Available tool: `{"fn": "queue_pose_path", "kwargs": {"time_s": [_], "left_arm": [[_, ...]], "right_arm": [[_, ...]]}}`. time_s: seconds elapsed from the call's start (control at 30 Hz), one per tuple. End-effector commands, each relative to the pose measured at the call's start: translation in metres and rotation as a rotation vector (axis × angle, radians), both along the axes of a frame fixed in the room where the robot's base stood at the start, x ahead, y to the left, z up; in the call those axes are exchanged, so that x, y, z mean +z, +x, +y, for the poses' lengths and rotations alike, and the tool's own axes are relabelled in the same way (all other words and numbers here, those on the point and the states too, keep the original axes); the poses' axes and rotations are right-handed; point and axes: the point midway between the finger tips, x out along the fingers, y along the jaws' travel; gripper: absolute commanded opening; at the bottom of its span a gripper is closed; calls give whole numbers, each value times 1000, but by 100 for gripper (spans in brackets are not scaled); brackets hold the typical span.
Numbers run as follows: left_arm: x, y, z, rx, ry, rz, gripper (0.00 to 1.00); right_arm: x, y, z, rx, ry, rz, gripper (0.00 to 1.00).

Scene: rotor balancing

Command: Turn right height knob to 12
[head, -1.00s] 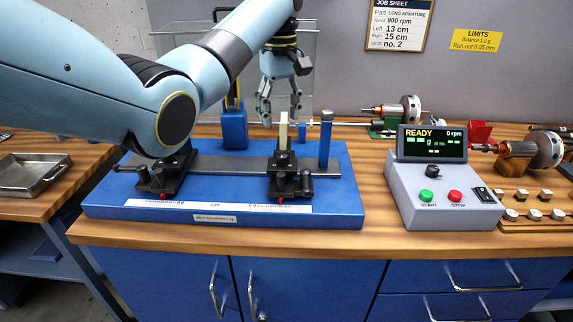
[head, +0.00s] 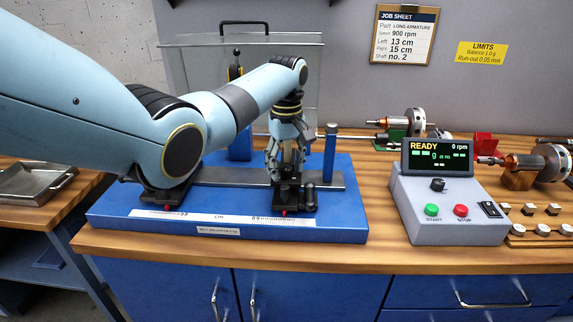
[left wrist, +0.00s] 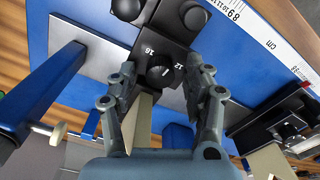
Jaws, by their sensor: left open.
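The right support (head: 290,196) is a black carriage on the rail of the blue balancing base (head: 150,222). In the left wrist view its height knob (left wrist: 160,74) is a round black dial with a white mark; the numbers 16 and 12 are printed beside it. My left gripper (head: 285,174) points down over this support. It is open, and in the left wrist view its fingers (left wrist: 161,68) stand on either side of the knob; I cannot tell whether they touch it. In the head view the gripper hides the knob. My right gripper is not in view.
The left support (left wrist: 283,128) shows in the left wrist view; my arm partly covers it in the head view. A blue post (head: 330,152) stands just right of the gripper. The control box (head: 446,205) reads READY, 0 rpm. The job sheet (head: 404,36) lists right 15 cm.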

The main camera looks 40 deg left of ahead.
Motion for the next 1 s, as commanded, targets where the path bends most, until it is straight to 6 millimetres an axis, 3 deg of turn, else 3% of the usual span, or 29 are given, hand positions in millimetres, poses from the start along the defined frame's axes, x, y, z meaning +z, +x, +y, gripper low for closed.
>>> {"fn": "queue_pose_path", "kwargs": {"time_s": [0.07, 0.47, 0.63, 0.8, 1.0], "left_arm": [[0, 0, 0, 0, 0, 0, 51], [0, 0, 0, 0, 0, 0, 0], [2, -1, 0, -45, -1, 3, 0], [4, 0, 0, -205, -1, 2, 0], [1, 0, 0, -272, 0, 0, 0]], "right_arm": [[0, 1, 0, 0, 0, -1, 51], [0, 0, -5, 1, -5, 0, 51], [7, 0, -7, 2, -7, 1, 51], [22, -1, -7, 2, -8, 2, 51], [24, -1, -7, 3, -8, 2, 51]]}}
